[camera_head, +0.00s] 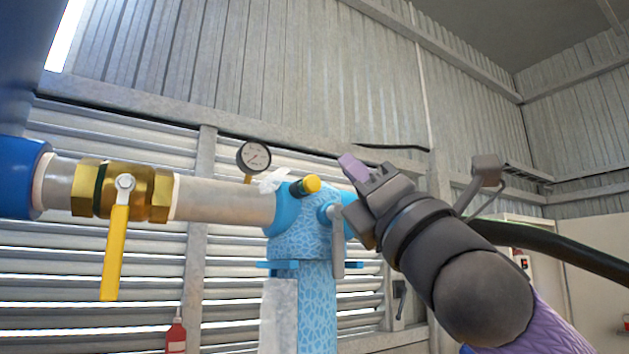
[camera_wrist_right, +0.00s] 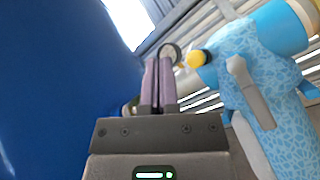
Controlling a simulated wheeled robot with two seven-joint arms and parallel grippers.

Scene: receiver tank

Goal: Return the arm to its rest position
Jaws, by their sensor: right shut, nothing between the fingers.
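My right gripper (camera_head: 352,168) reaches in from the lower right of the head view, its fingers pointing up and left, just right of the blue patterned pipe fitting (camera_head: 305,235). In the right wrist view its two purple fingers (camera_wrist_right: 158,85) are together with nothing between them. The fitting also shows there, to the right of the fingers (camera_wrist_right: 250,60), with its grey lever (camera_wrist_right: 248,90) hanging down. No contact between gripper and fitting is clear. My left gripper is not in view.
A brass valve (camera_head: 155,190) with a yellow handle (camera_head: 115,252) sits on the pipe at left. A pressure gauge (camera_head: 253,156) stands above the pipe. A large blue tank (camera_wrist_right: 50,90) fills the wrist view's left side. A black hose (camera_head: 560,250) runs behind my right arm.

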